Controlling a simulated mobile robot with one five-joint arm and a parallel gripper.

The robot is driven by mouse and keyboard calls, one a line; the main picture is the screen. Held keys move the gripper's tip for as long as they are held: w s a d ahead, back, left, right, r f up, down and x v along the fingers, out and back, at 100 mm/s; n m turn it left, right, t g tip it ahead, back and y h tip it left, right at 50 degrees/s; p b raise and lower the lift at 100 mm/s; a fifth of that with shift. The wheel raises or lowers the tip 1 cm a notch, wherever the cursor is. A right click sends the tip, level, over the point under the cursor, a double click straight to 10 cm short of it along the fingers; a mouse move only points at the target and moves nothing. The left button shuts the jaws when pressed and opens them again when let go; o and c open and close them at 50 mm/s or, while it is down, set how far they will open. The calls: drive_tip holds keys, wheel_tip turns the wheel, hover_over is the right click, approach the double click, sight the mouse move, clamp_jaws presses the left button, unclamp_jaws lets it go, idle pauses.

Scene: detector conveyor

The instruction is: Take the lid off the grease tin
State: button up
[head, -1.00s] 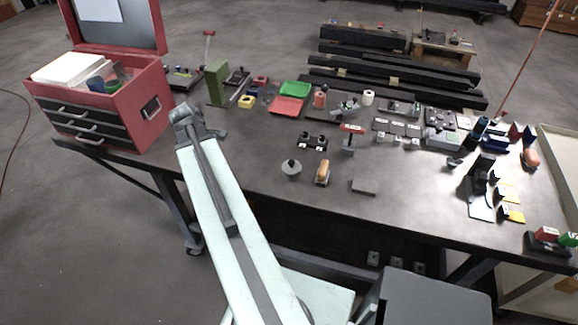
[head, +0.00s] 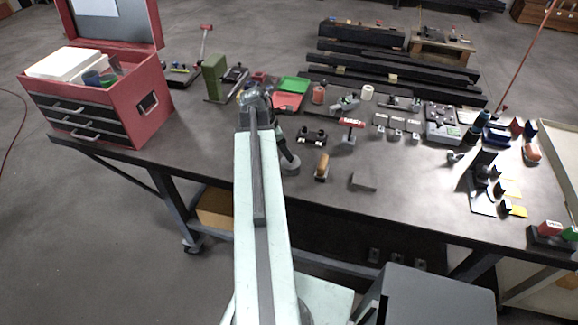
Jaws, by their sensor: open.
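The grease tin (head: 291,171) is a small grey round tin on the workbench, in the middle of the head view. My gripper (head: 289,160) is open and points down over it from the upper left. The gripper hides the top of the tin, including the small dark knob on its lid. I cannot tell whether the fingers are around the knob or just above it.
A brown-handled brush-like object (head: 322,166) and a grey block (head: 363,183) lie to the right. Dark twin-knob hardware (head: 312,136) sits behind. A red toolbox (head: 140,108) stands at the left. The bench's front middle (head: 400,212) is bare.

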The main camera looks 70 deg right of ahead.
drive_tip(key=b+x, duration=0.3)
drive_tip(key=x, duration=0.1)
drive_tip(key=shift+f, duration=0.15)
clamp_jaws()
